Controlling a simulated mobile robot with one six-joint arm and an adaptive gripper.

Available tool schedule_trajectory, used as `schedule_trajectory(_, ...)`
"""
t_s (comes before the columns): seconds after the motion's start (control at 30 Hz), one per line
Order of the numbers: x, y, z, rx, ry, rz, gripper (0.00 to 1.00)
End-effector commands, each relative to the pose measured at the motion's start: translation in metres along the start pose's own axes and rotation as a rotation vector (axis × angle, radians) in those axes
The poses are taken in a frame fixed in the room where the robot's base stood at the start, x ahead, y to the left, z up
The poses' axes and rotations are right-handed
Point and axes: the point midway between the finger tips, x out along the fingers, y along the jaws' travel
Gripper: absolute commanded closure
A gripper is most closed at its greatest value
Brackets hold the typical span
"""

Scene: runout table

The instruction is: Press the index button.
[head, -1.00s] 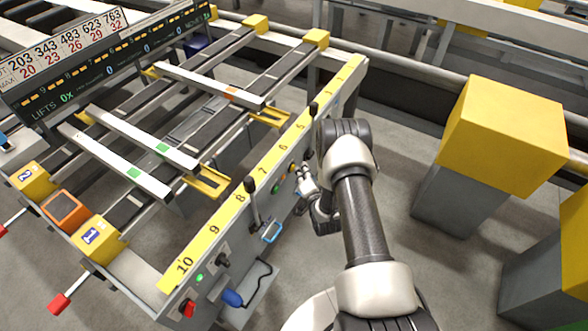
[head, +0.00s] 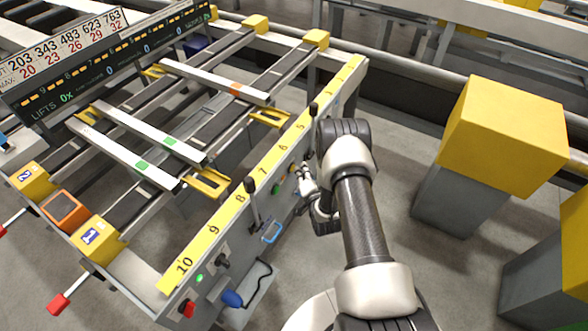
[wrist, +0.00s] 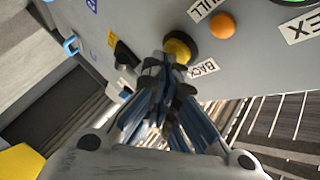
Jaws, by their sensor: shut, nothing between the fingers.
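My gripper (head: 306,178) is shut and empty, low beside the table's front panel in the head view. In the wrist view my gripper (wrist: 165,72) has its fingertips in front of a yellow button in a black collar (wrist: 180,48), overlapping its lower edge; I cannot tell if they touch it. A label by this button reads "BACK". A green button (wrist: 292,2), cut off by the top edge, sits near a label (wrist: 301,27) of which only "EX" shows. Green also shows on the panel in the head view (head: 276,190).
An orange lamp (wrist: 222,25) is beside the yellow button. A lever (head: 252,200) and a blue handle (head: 271,232) stand out from the panel. White bars (head: 120,152) lie across the runout table. Yellow-topped posts (head: 500,125) stand at right; floor lies between.

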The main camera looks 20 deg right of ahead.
Motion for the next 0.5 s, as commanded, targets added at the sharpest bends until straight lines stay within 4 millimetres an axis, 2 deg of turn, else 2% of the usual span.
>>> schedule_trajectory(0.23, -0.0095, 0.0067, -0.0065, 0.001, 0.0, 0.001, 1.0)
schedule_trajectory(0.5, -0.01, 0.0071, -0.0065, 0.001, 0.0, 0.0, 1.0)
